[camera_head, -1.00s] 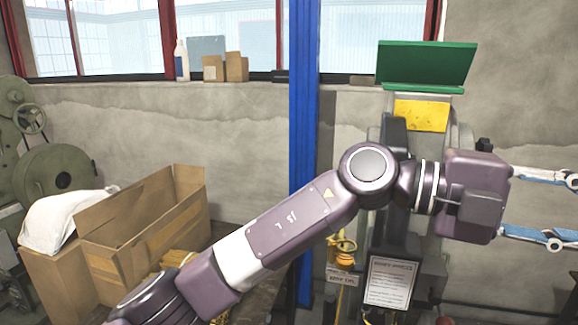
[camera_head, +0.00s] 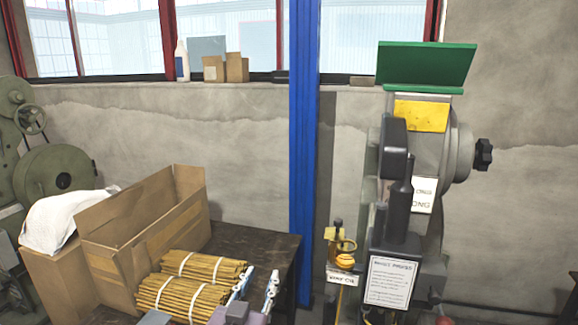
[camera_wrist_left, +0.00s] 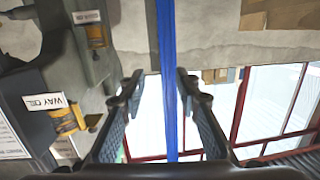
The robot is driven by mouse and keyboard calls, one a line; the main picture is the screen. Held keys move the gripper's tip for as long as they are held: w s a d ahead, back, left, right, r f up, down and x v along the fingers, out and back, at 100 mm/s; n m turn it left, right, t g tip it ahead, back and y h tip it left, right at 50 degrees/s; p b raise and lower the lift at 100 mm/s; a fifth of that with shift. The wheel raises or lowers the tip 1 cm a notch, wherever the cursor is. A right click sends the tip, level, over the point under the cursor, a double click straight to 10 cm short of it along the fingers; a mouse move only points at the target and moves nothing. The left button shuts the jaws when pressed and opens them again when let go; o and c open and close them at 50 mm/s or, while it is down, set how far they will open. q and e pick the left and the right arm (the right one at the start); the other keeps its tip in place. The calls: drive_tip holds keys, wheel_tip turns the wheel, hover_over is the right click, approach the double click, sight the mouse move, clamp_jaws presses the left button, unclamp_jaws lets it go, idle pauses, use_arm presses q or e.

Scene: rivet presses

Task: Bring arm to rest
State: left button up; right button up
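My left gripper (camera_head: 260,274) shows at the bottom of the head view, pointing up, in front of the dark table (camera_head: 262,247) and just right of the bundles of brown rods. Its two fingers stand apart with nothing between them. In the left wrist view the fingers (camera_wrist_left: 158,78) are also spread and empty, with the blue post behind the gap. Most of my left arm is out of the head view. My right gripper is in neither view.
Bundled rods (camera_head: 183,297) lie on the table beside an open cardboard box (camera_head: 150,228). A blue post (camera_head: 303,150) stands behind the table. A rivet press (camera_head: 392,215) with a green top (camera_head: 425,66) stands at the right. Bare wall (camera_head: 515,220) lies beyond it.

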use_arm(q)
drive_tip(key=s+a+f+g+y, duration=0.1)
drive_tip(key=s+a+f+g, duration=0.15)
drive_tip(key=s+f, duration=0.3)
drive_tip(key=s+a+f+n+g+y, duration=0.1)
drive_tip(key=s+a+f+g, duration=0.1)
drive_tip(key=s+a+f, duration=0.4)
drive_tip(key=s+a+f+g+y, duration=0.1)
drive_tip(key=s+f+g, duration=0.25)
drive_tip(key=f, duration=0.45)
drive_tip(key=s+a+f+g, duration=0.3)
drive_tip(key=s+f, duration=0.1)
drive_tip(key=s, duration=0.6)
drive_tip(key=s+a+f+g, duration=0.2)
drive_tip(key=s+f, duration=0.1)
drive_tip(key=s, duration=0.6)
wheel_tip(320, 180, down, 31)
drive_tip(key=s+g+b, duration=0.1)
drive_tip(key=b, duration=0.4)
drive_tip(key=s+a+f+b, duration=0.1)
drive_tip(key=s+f+b, duration=0.1)
drive_tip(key=s+f, duration=0.6)
drive_tip(key=s+a+f+m+g+b, duration=0.1)
drive_tip(key=s+a+f+b, duration=0.1)
drive_tip(key=s+f, duration=0.7)
wheel_tip(320, 180, down, 4)
drive_tip(key=shift+s+f+g+b, duration=0.2)
drive_tip(key=shift+s+g+b, duration=0.1)
drive_tip(key=shift+b, duration=0.2)
